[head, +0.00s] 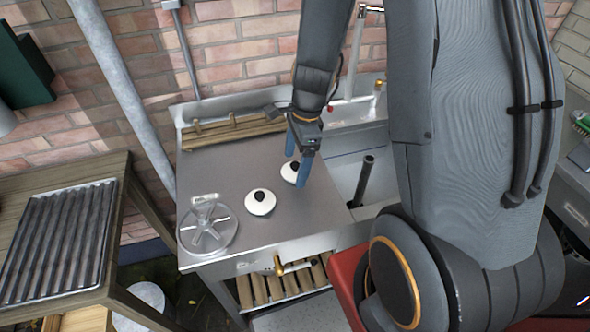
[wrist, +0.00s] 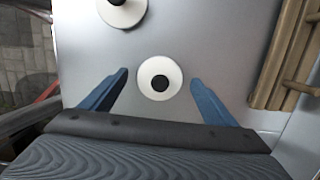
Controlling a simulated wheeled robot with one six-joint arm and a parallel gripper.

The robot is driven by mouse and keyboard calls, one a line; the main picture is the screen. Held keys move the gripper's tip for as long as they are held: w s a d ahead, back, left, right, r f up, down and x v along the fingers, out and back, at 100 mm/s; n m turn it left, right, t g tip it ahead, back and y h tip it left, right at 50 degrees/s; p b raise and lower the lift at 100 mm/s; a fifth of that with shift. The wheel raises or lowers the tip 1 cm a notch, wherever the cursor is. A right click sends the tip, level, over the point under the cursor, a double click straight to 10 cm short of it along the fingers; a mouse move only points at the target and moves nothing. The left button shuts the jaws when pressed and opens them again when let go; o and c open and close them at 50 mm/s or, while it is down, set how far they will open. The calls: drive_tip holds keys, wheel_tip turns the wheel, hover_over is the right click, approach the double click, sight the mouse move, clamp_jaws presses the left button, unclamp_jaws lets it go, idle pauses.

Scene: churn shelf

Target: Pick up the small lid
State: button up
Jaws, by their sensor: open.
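The small lid (head: 287,175) is a white disc with a dark knob, lying on the grey metal worktop (head: 235,175). In the wrist view the small lid (wrist: 147,82) appears between my two blue fingers, with bare metal visible on both sides. My gripper (head: 296,168) is open and empty above the worktop, with one finger partly covering the small lid in the head view. The open fingers also frame it in the wrist view (wrist: 159,78). A larger white lid (head: 260,207) with a dark knob lies nearby; it is cut off at the top of the wrist view (wrist: 137,14).
A round clear or metal spoked disc (head: 208,228) lies at the worktop's front left corner. A slatted wooden rack (head: 230,130) runs along the back. A sink with a dark upright pipe (head: 362,180) is at right. A ridged tray (head: 60,240) lies on a separate table at left.

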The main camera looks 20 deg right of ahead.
drive_tip(key=shift+a+f, duration=0.1)
drive_tip(key=shift+f, duration=0.4)
drive_tip(key=c, duration=1.1)
drive_tip(key=shift+c, duration=0.2)
